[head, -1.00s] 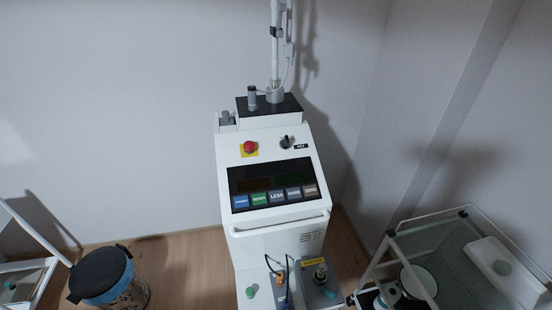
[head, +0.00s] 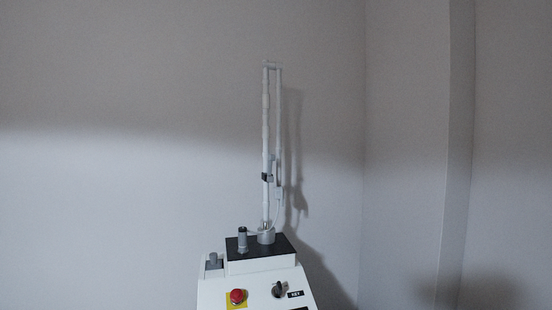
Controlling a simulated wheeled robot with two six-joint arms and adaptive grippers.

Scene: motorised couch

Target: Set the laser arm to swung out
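The laser arm (head: 266,150) is a slim white upright tube rising from a grey collar (head: 266,236) on the black top plate of the white console (head: 260,285). A second, thinner tube runs down beside it on the right, joined at the top, so the arm looks folded. A dark clip (head: 267,177) sits about midway up. A thin cable hangs near its lower part. Neither of my grippers is in view.
The console has a red stop button (head: 237,297) on a yellow plate and a key switch (head: 279,290). A short grey post (head: 242,240) stands left of the arm's base. Plain walls lie behind and to the right, with free air around the arm.

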